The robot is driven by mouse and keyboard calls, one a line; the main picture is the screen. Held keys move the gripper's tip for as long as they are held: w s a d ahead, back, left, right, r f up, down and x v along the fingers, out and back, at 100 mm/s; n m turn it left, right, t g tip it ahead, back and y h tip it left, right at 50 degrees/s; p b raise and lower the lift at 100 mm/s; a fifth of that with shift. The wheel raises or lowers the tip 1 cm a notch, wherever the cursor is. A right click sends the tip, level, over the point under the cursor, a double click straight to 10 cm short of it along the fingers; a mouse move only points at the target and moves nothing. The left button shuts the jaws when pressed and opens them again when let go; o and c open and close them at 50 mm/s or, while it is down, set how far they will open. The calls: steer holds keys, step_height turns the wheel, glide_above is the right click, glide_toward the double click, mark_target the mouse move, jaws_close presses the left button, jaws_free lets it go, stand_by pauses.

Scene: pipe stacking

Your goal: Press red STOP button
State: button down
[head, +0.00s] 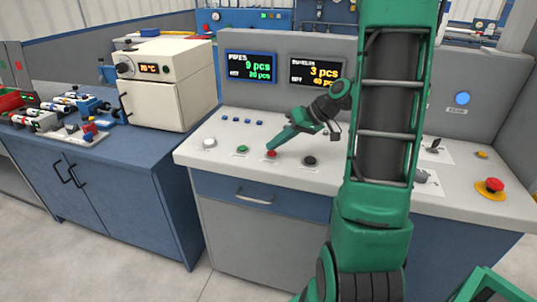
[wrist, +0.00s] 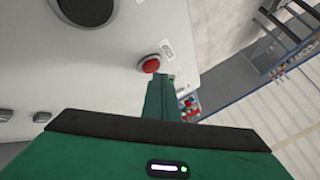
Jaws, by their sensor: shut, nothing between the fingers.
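The red button (head: 271,154) is a small round cap on the grey console top, in a row with other buttons. My gripper (head: 273,146) is shut and empty, and its fingers slant down with their tips right at the red button. I cannot tell whether the tips touch the cap. A label lies beside the button, but its text is too small to read.
A green button (head: 242,149) and a white one (head: 209,143) stand left of the red button, a black button (head: 309,160) right. A larger red mushroom button (head: 490,186) on a yellow base is at far right. Two displays (head: 251,66) stand behind. My arm hides part of the console.

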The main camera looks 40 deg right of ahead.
mark_target(275, 153)
steer(key=shift+r, duration=0.4)
steer(key=shift+r, duration=0.1)
steer(key=shift+r, duration=2.4)
